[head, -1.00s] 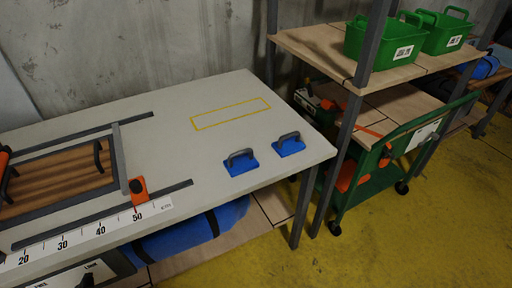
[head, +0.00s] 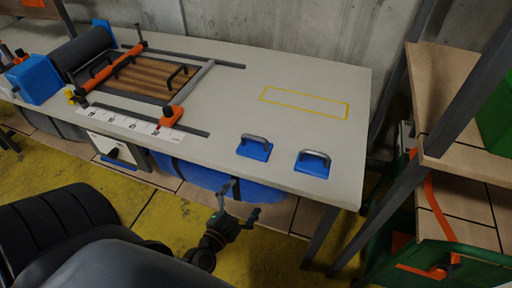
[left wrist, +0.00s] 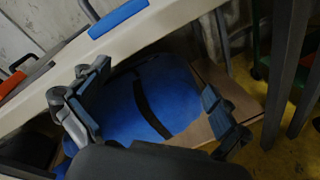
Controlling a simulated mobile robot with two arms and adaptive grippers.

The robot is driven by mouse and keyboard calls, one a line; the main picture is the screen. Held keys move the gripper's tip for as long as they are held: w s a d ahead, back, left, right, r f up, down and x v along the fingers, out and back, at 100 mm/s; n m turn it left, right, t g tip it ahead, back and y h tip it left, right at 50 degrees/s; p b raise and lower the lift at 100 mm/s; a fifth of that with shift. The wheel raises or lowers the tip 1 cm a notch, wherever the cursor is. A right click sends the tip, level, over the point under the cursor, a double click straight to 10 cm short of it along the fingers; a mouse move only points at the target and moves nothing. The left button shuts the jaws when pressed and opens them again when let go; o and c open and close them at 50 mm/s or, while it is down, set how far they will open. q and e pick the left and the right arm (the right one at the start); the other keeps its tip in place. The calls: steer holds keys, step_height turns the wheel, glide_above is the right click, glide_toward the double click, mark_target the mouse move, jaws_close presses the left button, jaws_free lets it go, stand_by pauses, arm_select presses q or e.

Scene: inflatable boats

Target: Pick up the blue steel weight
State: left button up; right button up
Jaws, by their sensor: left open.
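Two blue steel weights with grey handles lie on the grey table (head: 345,90) near its front right edge, a left one (head: 254,149) and a right one (head: 313,164). My left gripper (head: 243,200) is open and empty, in front of the table edge and apart from both weights. In the left wrist view its two fingers (left wrist: 155,103) are spread wide, with the rolled blue bundle under the table behind them. A blue weight (left wrist: 117,18) shows at the top there, on the table edge; I cannot tell which one. My right gripper is not in view.
A yellow outlined rectangle (head: 305,102) on the table behind the weights is empty. A wooden slatted panel with orange clamps (head: 172,114) and a ruler (head: 120,121) lie to the left. The blue bundle (head: 195,174) is under the table. A shelf (head: 450,95) and green cart (head: 450,262) stand at right.

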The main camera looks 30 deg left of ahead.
arm_select(q)
step_height(320, 180, up, 10)
steer(key=a+n+y, duration=0.2)
steer(key=n+y, duration=0.1)
steer(key=n, duration=0.7)
steer(key=p, duration=0.2)
glide_toward(255, 139)
steer(key=shift+t, duration=0.3)
steer(key=w, duration=0.1)
steer(key=w+a+f, duration=0.1)
steer(key=w, duration=0.2)
steer(key=shift+a+f, duration=0.2)
steer(key=shift+f, duration=0.2)
steer(key=shift+w+a, duration=0.15)
steer(key=shift+w, duration=0.45)
steer(key=p+x, duration=0.1)
steer(key=x, duration=0.3)
steer(key=shift+w+a+r, duration=0.1)
steer(key=shift+w+a, duration=0.05)
steer(key=shift+w, duration=0.5)
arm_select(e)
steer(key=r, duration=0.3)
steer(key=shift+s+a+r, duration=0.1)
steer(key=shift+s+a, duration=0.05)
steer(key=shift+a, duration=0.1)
arm_select(q)
steer(key=shift+c, duration=0.2)
